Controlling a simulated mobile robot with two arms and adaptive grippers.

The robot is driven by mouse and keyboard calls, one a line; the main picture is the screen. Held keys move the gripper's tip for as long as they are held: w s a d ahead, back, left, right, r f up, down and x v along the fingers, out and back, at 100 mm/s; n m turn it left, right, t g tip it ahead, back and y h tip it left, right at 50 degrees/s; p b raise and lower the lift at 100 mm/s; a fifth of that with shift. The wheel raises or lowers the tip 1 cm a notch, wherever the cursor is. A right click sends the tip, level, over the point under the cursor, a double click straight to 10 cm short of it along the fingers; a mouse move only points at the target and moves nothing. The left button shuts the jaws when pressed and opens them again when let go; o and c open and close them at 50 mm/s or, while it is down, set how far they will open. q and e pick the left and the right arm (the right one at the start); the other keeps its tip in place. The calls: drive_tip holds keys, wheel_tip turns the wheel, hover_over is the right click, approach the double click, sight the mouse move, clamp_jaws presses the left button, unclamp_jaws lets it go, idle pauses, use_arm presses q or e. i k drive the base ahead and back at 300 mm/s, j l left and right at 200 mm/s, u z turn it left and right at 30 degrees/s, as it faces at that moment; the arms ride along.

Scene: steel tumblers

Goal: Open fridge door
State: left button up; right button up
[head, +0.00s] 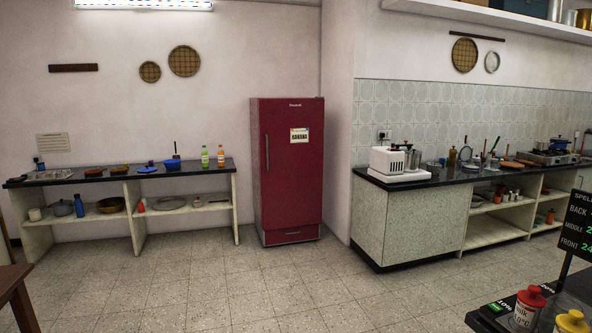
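A tall dark red fridge (290,200) stands against the back wall, just left of the wall corner. Its single main door (292,172) is shut, with a vertical handle (267,152) along the left edge and a small label on the upper part. A lower drawer panel (292,235) sits at the bottom. Neither of my grippers shows in the head view, and the fridge is well away across the floor.
A dark-topped counter with shelves (108,176) stands left of the fridge, and another counter (415,212) juts out to its right. The tiled floor (235,285) before the fridge is clear. A brown table corner (20,285) is at lower left; a dark surface with bottles (527,305) is at lower right.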

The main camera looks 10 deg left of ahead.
sight(291, 131)
drive_tip(key=i+u, duration=0.35)
drive_tip(key=i, duration=0.2)
drive_tip(key=i+l+u, duration=0.1)
drive_tip(key=i+u, duration=0.3)
drive_tip(key=i, duration=1.5)
drive_tip(key=i+z, duration=0.1)
drive_tip(key=i, duration=0.85)
drive_tip(key=i+j+z, duration=0.1)
drive_tip(key=i, duration=0.85)
